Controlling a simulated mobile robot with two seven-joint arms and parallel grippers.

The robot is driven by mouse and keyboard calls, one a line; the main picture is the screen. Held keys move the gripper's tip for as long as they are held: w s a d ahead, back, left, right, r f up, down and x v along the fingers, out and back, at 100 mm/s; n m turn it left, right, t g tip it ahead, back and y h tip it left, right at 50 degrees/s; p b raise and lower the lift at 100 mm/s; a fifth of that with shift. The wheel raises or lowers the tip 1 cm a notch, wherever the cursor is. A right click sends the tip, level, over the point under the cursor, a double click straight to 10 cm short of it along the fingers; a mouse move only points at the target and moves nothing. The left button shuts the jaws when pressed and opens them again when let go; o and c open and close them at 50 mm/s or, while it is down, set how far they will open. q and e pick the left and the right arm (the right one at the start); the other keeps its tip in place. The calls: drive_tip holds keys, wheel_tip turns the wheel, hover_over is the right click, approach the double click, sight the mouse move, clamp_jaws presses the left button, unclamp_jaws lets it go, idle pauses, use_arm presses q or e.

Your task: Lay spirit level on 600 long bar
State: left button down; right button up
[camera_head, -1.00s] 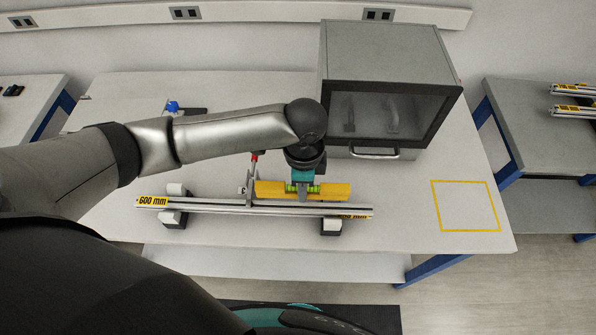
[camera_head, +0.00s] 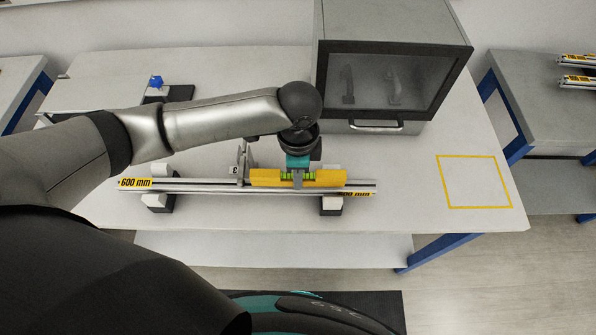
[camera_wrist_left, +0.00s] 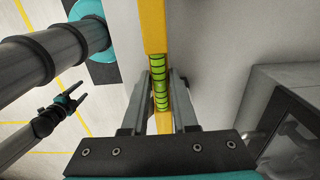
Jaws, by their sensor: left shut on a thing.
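The yellow spirit level (camera_head: 333,178) with a green vial is held lengthwise along the 600 mm long bar (camera_head: 215,187). My left gripper (camera_head: 297,180) is shut across the level's middle. The left wrist view shows the level (camera_wrist_left: 153,25) between its fingers (camera_wrist_left: 160,100). The level overlaps the bar's rear edge in the head view; I cannot tell whether they touch. The bar lies across two supports (camera_head: 158,203) (camera_head: 331,206), with yellow labels at its ends. My right gripper (camera_wrist_left: 66,101) shows open and empty in the left wrist view.
A grey cabinet (camera_head: 390,85) with a glass door stands behind. A yellow outlined square (camera_head: 475,208) on the table at right is empty. A blue object (camera_head: 156,82) is at the back left.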

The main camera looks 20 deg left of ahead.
use_arm(q)
drive_tip(key=shift+f+p, duration=0.5)
drive_tip(key=shift+p, duration=0.05)
idle(0.8)
drive_tip(key=shift+p, duration=0.5)
drive_tip(key=c, duration=0.6)
unclamp_jaws()
wheel_tip(320, 180, up, 15)
drive_tip(key=p, duration=0.1)
drive_tip(key=shift+r, duration=0.15)
drive_tip(key=shift+s, duration=0.1)
idle(0.4)
